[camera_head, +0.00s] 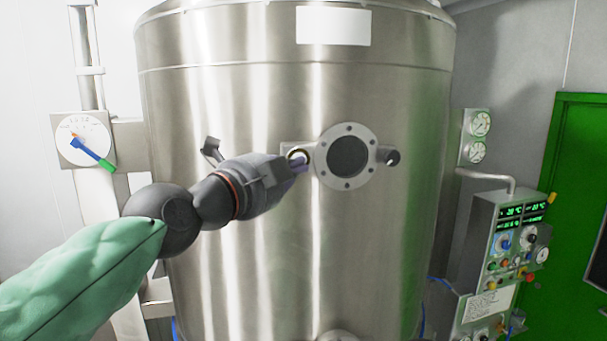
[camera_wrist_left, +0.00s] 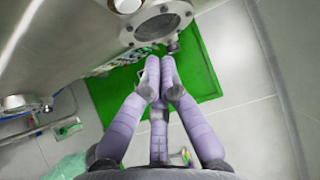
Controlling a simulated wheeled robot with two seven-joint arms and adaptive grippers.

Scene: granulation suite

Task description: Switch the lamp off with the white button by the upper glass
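The upper glass (camera_head: 348,156) is a dark round pane in a bolted steel flange on the vessel; in the left wrist view it shows at the top (camera_wrist_left: 158,25). A small round fitting with a pale ring (camera_head: 297,154) sits just left of the flange and looks like the white button, partly covered by my fingers. My left gripper (camera_head: 302,165) has its fingertips at this fitting; I cannot tell whether they touch it. In the left wrist view its fingers (camera_wrist_left: 160,64) are together, with nothing seen between them. My right gripper is out of view. I cannot tell whether the lamp is lit.
The tall steel vessel (camera_head: 250,275) fills the middle. A dark knob (camera_head: 392,157) sticks out right of the flange. A dial with a blue-green handle (camera_head: 90,150) is at left. A control panel (camera_head: 505,240) and a green door (camera_head: 570,150) are at right.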

